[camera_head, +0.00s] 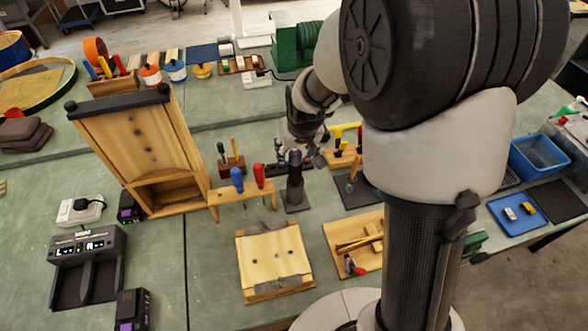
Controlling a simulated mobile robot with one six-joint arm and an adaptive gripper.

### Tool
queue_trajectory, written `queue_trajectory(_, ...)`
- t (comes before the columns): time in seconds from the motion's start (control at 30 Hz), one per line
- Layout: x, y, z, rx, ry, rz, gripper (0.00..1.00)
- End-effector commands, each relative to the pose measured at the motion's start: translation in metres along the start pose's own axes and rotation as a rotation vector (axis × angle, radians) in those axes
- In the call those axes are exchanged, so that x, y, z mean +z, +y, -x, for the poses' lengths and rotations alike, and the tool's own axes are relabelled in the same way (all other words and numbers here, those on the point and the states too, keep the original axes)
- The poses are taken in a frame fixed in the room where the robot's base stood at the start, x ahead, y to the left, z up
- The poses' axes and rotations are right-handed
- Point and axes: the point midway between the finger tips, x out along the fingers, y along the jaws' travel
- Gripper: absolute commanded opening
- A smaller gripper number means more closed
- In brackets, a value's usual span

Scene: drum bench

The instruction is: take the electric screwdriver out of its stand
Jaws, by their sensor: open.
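The electric screwdriver (294,172) is dark with a purple-tinted top. It stands upright in its stand, whose dark square base (295,202) rests on the green bench. My gripper (316,160) is open and points down, just behind and to the right of the screwdriver's top in the picture. Its fingers are small and dark here, and part of it is hidden by my own arm. I see no contact between gripper and screwdriver, but the gap is hard to judge.
A wooden rack (232,195) with blue and red screwdrivers stands left of the stand. A tall wooden frame (140,140) stands further left. A wooden block (275,262) and a tool tray (338,238) lie in front. A dark mat (352,199) lies to the right.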

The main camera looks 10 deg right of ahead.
Motion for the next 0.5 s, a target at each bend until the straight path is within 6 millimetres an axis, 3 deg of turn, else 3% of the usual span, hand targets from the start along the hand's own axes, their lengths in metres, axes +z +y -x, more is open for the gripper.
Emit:
queue_trajectory(0.3, 0.005, -0.001, -0.045, 0.0, -0.001, 0.0, 0.53)
queue_trajectory(0.5, 0.005, -0.001, -0.05, 0.0, 0.0, 0.0, 0.53)
